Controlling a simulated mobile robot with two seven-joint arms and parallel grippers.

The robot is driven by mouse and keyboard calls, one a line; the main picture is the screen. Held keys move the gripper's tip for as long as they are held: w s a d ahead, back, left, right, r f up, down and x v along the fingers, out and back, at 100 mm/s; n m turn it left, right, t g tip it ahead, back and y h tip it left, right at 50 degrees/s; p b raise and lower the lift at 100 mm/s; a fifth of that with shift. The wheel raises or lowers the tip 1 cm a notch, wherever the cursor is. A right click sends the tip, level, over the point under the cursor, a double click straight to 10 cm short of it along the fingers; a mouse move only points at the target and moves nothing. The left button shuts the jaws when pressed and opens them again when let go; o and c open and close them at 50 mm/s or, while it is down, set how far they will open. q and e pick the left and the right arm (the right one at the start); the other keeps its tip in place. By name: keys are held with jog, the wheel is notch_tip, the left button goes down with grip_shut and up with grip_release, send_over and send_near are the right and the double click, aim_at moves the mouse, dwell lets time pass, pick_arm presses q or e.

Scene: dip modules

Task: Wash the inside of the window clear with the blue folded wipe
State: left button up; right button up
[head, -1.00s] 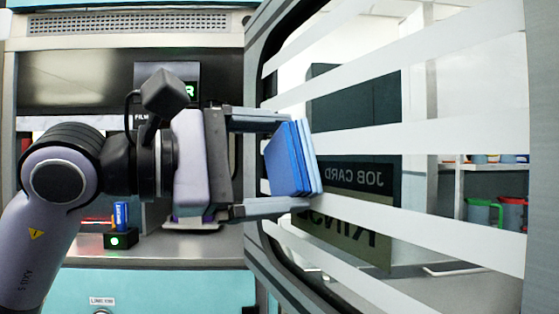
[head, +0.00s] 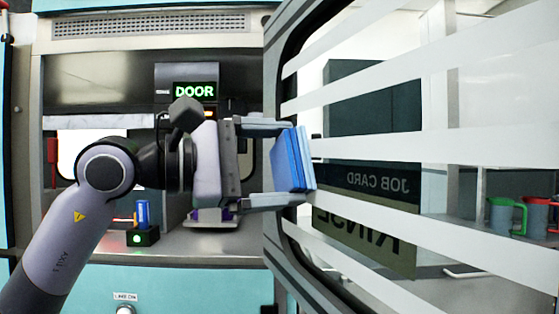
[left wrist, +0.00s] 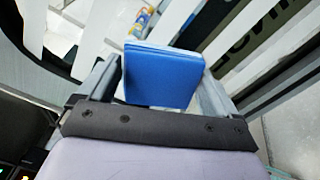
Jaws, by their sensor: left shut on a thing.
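The blue folded wipe (head: 291,160) is held between the fingers of my left gripper (head: 287,162), which is shut on it. In the left wrist view the wipe (left wrist: 162,78) sits between the two grey fingers of the gripper (left wrist: 162,85). The wipe's flat face is at the window (head: 380,146), near its left edge; I cannot tell whether it touches the glass. The window is a tilted pane in a grey frame, with several broad white slanting bands across it and clear strips between. My right gripper is in neither view.
Behind the arm is a recessed bay with a green-lit DOOR display (head: 194,92) and a small black box with a green light (head: 138,237). A JOB CARD sign (head: 375,182), reading mirrored, and a green mug (head: 505,216) show through the window.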

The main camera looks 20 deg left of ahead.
pick_arm(q)
jog(key=shift+f, duration=0.1)
jog(key=shift+a, duration=0.25)
jog(key=shift+b+v, duration=1)
jog(key=shift+v, duration=1.7)
jog(key=shift+s, duration=0.1)
jog(key=shift+b+v, duration=0.5)
jog(key=shift+v, duration=0.9)
